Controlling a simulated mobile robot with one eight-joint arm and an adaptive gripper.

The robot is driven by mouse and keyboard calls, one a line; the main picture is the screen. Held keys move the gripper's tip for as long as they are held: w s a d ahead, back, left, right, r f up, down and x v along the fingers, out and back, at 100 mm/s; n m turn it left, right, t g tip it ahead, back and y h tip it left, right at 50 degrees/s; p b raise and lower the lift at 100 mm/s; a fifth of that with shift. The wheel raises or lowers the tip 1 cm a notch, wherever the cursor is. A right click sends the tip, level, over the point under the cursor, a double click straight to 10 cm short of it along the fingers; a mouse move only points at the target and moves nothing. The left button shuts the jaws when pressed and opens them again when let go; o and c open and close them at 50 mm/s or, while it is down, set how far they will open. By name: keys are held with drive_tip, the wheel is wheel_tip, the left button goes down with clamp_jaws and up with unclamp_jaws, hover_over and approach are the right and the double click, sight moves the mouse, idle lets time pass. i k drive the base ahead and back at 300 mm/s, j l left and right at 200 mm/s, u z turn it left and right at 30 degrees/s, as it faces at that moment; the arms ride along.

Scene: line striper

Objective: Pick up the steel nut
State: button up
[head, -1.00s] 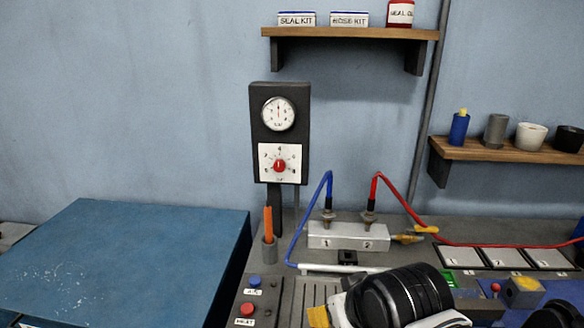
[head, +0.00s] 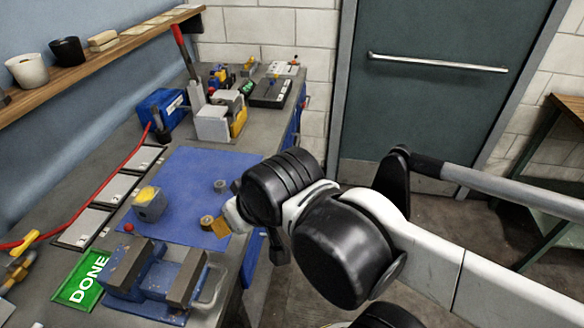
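A small grey piece that looks like the steel nut (head: 220,186) lies on the blue mat (head: 185,175), just left of my black wrist. My gripper (head: 217,228) is over the near right part of the mat, with ochre fingertips pointing left. A small brownish round piece (head: 206,222) is right at the fingertips; I cannot tell whether they touch it. My wrist hides most of the gripper, so its opening does not show. The grey piece stands apart from the fingertips, farther back on the mat.
A grey block with a yellow top (head: 150,203) and a red knob (head: 129,228) are on the mat's left side. A blue vise (head: 145,278) stands in front, beside a green DONE plate (head: 83,279). A lever press (head: 212,120) stands behind the mat.

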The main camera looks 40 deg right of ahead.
sight(220, 187)
drive_tip(key=z, duration=0.2)
drive_tip(key=k+l+z, duration=0.1)
drive_tip(key=l, duration=0.85)
drive_tip(key=k+l, duration=0.1)
drive_tip(key=l, duration=0.8)
drive_tip(key=z, duration=0.05)
